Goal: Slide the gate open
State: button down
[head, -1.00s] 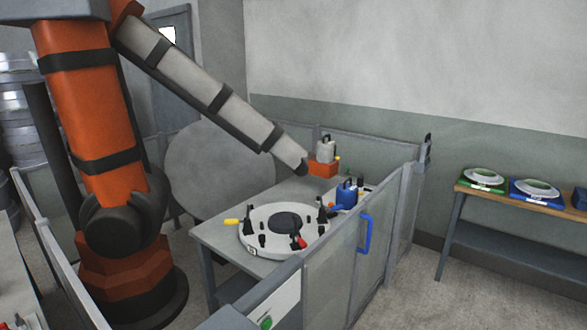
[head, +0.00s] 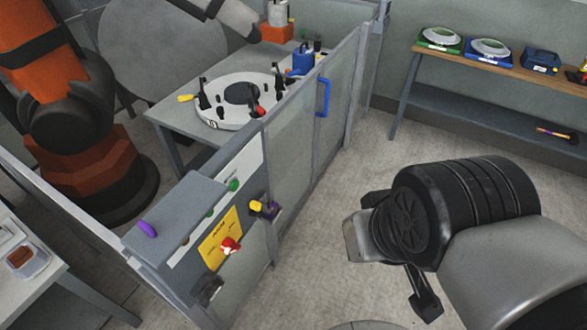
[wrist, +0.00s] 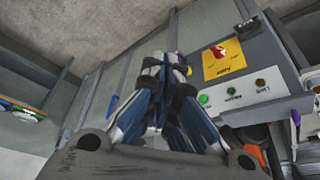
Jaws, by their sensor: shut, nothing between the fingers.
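The gate is a framed, clear panel (head: 292,145) in the grey fence, with a blue upright handle (head: 322,97) on its outer face. It stands in line with the fence and I see no clear gap beside it. My gripper (head: 362,238) is at the right of the head view, outside the fence, in front of and well apart from the handle. In the wrist view its dark fingers (wrist: 163,66) are together with nothing between them.
A control box (head: 185,215) carries a yellow plate (head: 219,240) with a red switch (head: 230,246); a yellow-black fitting (head: 264,208) sits beside it. Inside are a round mould (head: 232,118) and an orange robot (head: 75,110). A shelf bench (head: 500,62) stands behind; floor between is clear.

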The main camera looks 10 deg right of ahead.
aim_at(303, 181)
jog(key=i+l+z, duration=0.3)
jog(key=i, duration=0.8)
jog(key=i+z, duration=0.3)
jog(key=i, duration=0.85)
